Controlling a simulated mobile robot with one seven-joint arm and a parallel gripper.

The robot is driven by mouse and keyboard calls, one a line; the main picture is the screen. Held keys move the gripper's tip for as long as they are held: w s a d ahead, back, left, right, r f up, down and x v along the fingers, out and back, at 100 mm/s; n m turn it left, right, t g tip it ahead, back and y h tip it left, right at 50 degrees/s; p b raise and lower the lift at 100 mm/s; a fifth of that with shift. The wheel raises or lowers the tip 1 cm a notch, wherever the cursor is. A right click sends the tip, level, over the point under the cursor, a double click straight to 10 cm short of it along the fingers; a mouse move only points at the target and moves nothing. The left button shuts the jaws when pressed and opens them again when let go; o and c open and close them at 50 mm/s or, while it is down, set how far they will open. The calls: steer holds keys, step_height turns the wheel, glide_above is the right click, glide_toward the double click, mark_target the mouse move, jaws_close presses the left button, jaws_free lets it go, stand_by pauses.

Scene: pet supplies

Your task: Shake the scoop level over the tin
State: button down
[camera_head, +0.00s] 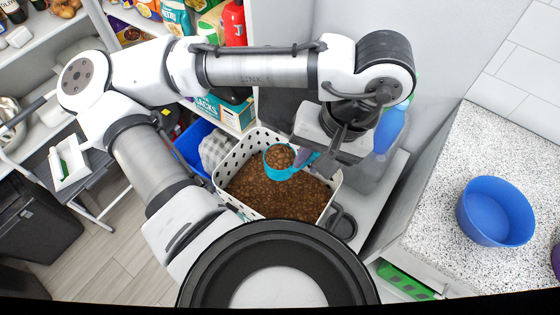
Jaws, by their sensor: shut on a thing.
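A teal scoop (280,175) heaped with brown kibble (281,155) is above a white perforated bin (222,168). The bin holds a broad bed of the same brown kibble (275,196) and stands where the tin would be; no metal tin is clear to me. My gripper (318,158) is shut on the scoop at its handle side, over the right part of the bin. The arm hides the fingertips and most of the handle. I cannot tell how high the scoop is above the kibble bed.
A blue bowl (495,212) sits on the speckled counter (440,170) at right. A blue bin (190,148) with a checked cloth (215,150) is left of the white bin. A dark round lid (343,224) lies at its right. Stocked shelves stand behind.

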steer(key=shift+a, duration=0.2)
stand_by(0.9)
steer(key=shift+a, duration=0.1)
